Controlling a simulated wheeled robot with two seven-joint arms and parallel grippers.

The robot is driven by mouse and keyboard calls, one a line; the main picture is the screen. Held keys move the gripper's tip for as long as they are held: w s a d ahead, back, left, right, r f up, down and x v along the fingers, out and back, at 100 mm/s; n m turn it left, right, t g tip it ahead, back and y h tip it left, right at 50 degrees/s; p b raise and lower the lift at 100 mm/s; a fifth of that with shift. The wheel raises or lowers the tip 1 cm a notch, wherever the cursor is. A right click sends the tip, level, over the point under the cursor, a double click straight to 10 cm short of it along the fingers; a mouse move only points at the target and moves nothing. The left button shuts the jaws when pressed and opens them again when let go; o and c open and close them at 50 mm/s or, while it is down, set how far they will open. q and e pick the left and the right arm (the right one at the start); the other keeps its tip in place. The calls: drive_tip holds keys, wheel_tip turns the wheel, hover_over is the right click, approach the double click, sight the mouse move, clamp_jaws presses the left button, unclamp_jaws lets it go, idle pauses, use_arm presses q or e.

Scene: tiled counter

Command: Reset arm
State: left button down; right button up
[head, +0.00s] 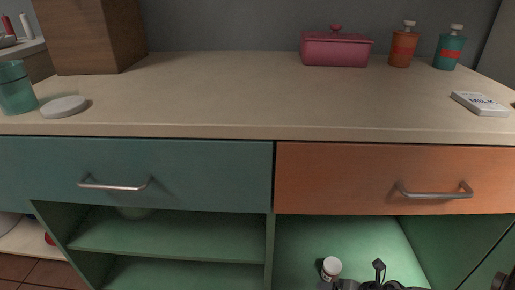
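The task names no object, only my arm. Dark jointed parts (379,270) rise from the bottom edge, in front of the open green compartment on the right. They look like part of my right gripper, but the frame cuts them off and I cannot tell its fingers apart. A small white jar with a dark label (331,268) is just left of these parts. I cannot tell whether they touch it. My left gripper is not in view.
On the counter (230,95) are a wooden box (92,35), teal jar (15,88), white lid (64,107), pink dish (336,48), two bottles (403,45) and a white packet (480,103). The blue drawer (150,172) and orange drawer (335,178) are shut. The counter's middle is clear.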

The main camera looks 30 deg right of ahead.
drive_tip(key=w+a+r+m+t+y+p, duration=0.2)
drive_tip(key=a+r+m+p, duration=0.1)
drive_tip(key=a+r+m, duration=1)
drive_tip(key=w+a+r+m+t+y+p, duration=0.2)
drive_tip(key=a+r+m+p, duration=0.1)
drive_tip(key=a+r+m, duration=0.95)
drive_tip(key=s+a+r+t+y+b, duration=0.15)
drive_tip(key=a+r+b, duration=0.25)
drive_tip(key=a+b, duration=0.45)
use_arm(q)
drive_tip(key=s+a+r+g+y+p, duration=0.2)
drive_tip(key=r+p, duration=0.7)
drive_tip(key=p, duration=1.8)
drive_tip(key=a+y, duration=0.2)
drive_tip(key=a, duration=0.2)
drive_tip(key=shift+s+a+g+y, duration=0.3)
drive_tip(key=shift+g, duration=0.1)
use_arm(e)
drive_tip(key=s+d+r+g+h, duration=0.2)
drive_tip(key=d+r, duration=0.5)
drive_tip(key=r, duration=0.5)
drive_tip(key=shift+s+d+g+h, duration=0.2)
drive_tip(key=shift+s+g+h, duration=0.25)
drive_tip(key=shift+h, duration=0.5)
